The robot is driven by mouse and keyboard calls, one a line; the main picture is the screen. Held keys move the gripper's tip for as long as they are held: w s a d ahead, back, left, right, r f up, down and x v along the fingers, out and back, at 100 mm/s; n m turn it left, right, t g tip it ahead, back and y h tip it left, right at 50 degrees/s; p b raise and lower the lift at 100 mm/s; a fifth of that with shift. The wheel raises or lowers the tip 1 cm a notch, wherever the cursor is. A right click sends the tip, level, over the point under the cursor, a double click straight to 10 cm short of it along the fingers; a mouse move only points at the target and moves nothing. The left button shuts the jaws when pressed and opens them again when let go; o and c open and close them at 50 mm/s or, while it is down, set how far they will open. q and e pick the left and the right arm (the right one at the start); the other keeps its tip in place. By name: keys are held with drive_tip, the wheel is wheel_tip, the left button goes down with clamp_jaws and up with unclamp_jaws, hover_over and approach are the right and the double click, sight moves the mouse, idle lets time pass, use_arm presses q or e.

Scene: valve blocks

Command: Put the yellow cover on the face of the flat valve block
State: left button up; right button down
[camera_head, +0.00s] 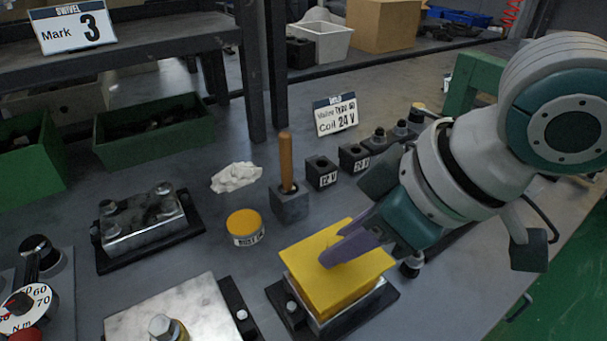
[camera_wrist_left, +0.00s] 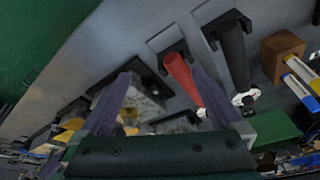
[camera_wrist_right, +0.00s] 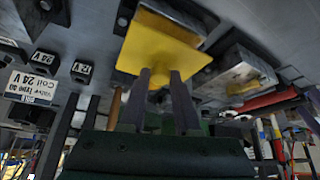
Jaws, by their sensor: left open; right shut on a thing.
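The yellow cover (camera_head: 340,285) is a boxy cap with a flat plate on top, in the lower middle of the head view. It sits over a metal valve block (camera_head: 352,314) on a black base and hides most of it. I cannot tell whether it is fully seated. My right gripper (camera_head: 330,258) is shut on a small raised part of the cover's plate. In the right wrist view the cover (camera_wrist_right: 163,42) lies right at those fingertips. My left gripper (camera_wrist_left: 163,88) shows only in its wrist view, open, with metal blocks beyond its fingers.
A bare-topped metal block (camera_head: 180,310) with a bolt stands to the left. Another metal block with several bolts (camera_head: 140,222) is behind it. A round yellow tin (camera_head: 245,226), a white rag (camera_head: 236,177) and a wooden-handled tool (camera_head: 287,160) stand near. Black coil blocks (camera_head: 321,172) line the back.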

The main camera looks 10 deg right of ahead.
use_arm(q)
drive_tip(key=shift+f, duration=0.45)
use_arm(e)
drive_tip(key=shift+f, duration=1.55)
use_arm(q)
drive_tip(key=shift+b, duration=0.3)
use_arm(e)
drive_tip(key=shift+f, duration=0.15)
drive_tip(key=c, duration=0.6)
unclamp_jaws()
drive_tip(key=shift+r, duration=0.25)
drive_tip(key=p+v, duration=0.3)
drive_tip(key=v, duration=0.9)
use_arm(q)
wheel_tip(320, 180, up, 3)
drive_tip(key=shift+r, duration=0.1)
use_arm(e)
drive_tip(key=s+d+f+m+h, duration=0.1)
drive_tip(key=s+f+m, duration=0.1)
drive_tip(key=s, duration=0.2)
drive_tip(key=s+d+f+m+h, duration=0.1)
drive_tip(key=s+f+m, duration=0.1)
drive_tip(key=s, duration=0.2)
drive_tip(key=s+d+f+m+h, duration=0.1)
drive_tip(key=s+d+f+m, duration=0.1)
drive_tip(key=s, duration=0.2)
drive_tip(key=shift+d+f+m+g+h, duration=0.1)
drive_tip(key=shift+m+g+h, duration=0.2)
drive_tip(key=shift+g+h, duration=0.1)
